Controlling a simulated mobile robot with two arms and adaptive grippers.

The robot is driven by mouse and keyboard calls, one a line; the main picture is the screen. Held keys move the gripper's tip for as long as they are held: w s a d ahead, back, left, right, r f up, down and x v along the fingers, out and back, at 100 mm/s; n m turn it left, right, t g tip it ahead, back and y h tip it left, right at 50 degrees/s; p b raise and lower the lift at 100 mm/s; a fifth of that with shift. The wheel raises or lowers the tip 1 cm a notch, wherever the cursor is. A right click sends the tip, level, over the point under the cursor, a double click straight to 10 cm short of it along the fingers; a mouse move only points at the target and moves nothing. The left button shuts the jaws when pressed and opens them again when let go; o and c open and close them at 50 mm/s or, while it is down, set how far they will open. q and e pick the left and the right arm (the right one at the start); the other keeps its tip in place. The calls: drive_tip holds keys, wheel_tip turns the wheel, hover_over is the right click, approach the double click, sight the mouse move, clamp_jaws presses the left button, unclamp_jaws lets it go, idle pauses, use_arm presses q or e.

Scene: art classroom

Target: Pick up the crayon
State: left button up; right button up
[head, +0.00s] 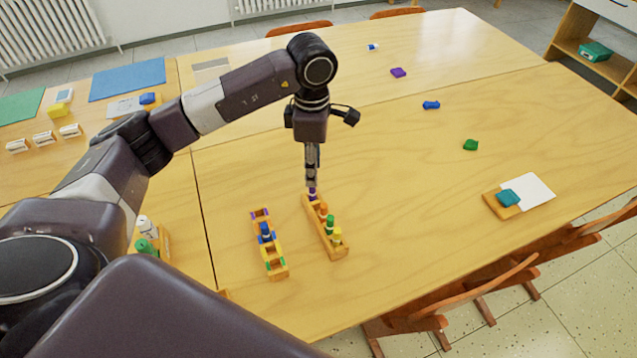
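A wooden holder (341,249) stands on the table with a row of short upright crayons. From far to near they are a purple crayon (312,193), an orange crayon (322,211), a green crayon (330,226) and a yellow crayon (338,237). My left gripper (312,184) points straight down at the far end of the holder, with its fingertips at the top of the purple crayon. The fingers show edge-on, so I cannot tell whether they grip it. My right gripper is not in view.
Small coloured pieces, a teal block (508,197) and white paper (531,190) lie to the right. Chairs line the near edge.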

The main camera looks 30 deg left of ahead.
sight(312, 194)
use_arm(q)
wheel_tip(312, 194, down, 6)
drive_tip(key=shift+s+a+f+p, duration=0.1)
drive_tip(key=shift+f+p, duration=0.05)
drive_tip(key=shift+p, duration=0.7)
drive_tip(key=shift+c, duration=0.4)
clamp_jaws()
